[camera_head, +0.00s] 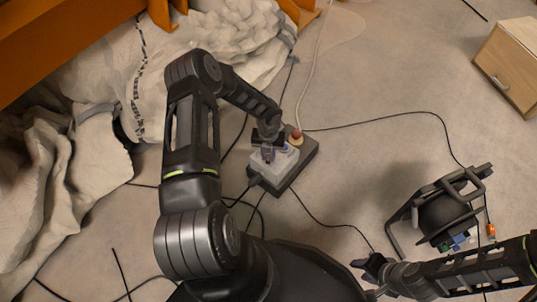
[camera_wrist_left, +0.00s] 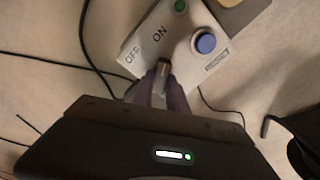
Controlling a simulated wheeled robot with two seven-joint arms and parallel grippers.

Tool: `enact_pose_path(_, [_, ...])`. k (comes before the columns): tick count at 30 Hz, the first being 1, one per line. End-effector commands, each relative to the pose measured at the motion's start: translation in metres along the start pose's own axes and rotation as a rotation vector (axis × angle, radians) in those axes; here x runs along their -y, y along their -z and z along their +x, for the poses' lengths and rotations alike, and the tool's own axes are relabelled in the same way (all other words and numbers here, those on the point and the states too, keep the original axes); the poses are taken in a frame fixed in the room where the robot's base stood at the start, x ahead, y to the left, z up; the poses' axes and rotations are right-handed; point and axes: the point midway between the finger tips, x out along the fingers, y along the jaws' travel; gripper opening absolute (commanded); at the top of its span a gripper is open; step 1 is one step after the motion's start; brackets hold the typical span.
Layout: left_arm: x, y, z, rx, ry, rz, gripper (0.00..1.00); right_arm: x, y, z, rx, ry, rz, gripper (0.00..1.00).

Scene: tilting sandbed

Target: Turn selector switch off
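The control box (camera_head: 275,171) is light grey and sits on the floor in the middle of the head view. In the left wrist view the box (camera_wrist_left: 180,30) carries the words OFF and ON, a green round part (camera_wrist_left: 180,6) and a blue reset button (camera_wrist_left: 205,43). The selector switch (camera_wrist_left: 163,68) is a small grey knob below these words. My left gripper (camera_head: 267,152) is over the box, its fingertips (camera_wrist_left: 163,76) close together around the knob. The fingers partly hide the knob, so its setting is unclear. My right gripper (camera_head: 368,272) is at lower right, away from the box.
A red-topped yellow button (camera_head: 296,137) stands on a dark box beside the control box. Black cables (camera_head: 330,222) cross the floor. A dark framed device (camera_head: 445,213) is at right, a wooden cabinet (camera_head: 510,65) at upper right. White draped sacks (camera_head: 90,90) lie at left.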

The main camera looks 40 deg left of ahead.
Motion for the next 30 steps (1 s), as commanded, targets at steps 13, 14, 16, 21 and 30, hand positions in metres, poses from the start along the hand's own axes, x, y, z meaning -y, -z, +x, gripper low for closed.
enact_pose_path(13, [0.0,0.0001,-0.0001,0.0,0.0,0.0,0.0,0.0001,-0.0002,0.0,0.0,0.0,0.0,0.36])
enact_pose_path(14, [0.0,0.0001,-0.0001,0.0,0.0,0.0,0.0,0.0001,-0.0002,0.0,0.0,0.0,0.0,0.36])
enact_pose_path(16, [0.0,0.0001,-0.0001,0.0,0.0,0.0,0.0,0.0001,-0.0002,0.0,0.0,0.0,0.0,0.36])
enact_pose_path(21, [0.0001,0.0,0.0,0.0,0.0,-0.012,0.0,-0.0002,-0.0001,0.0006,0.0,0.0,0.0,0.36])
enact_pose_path(30, [0.0009,-0.0001,0.0007,0.0,0.0,-0.111,0.0,-0.0021,0.0007,0.004,-0.002,-0.001,0.001,0.36])
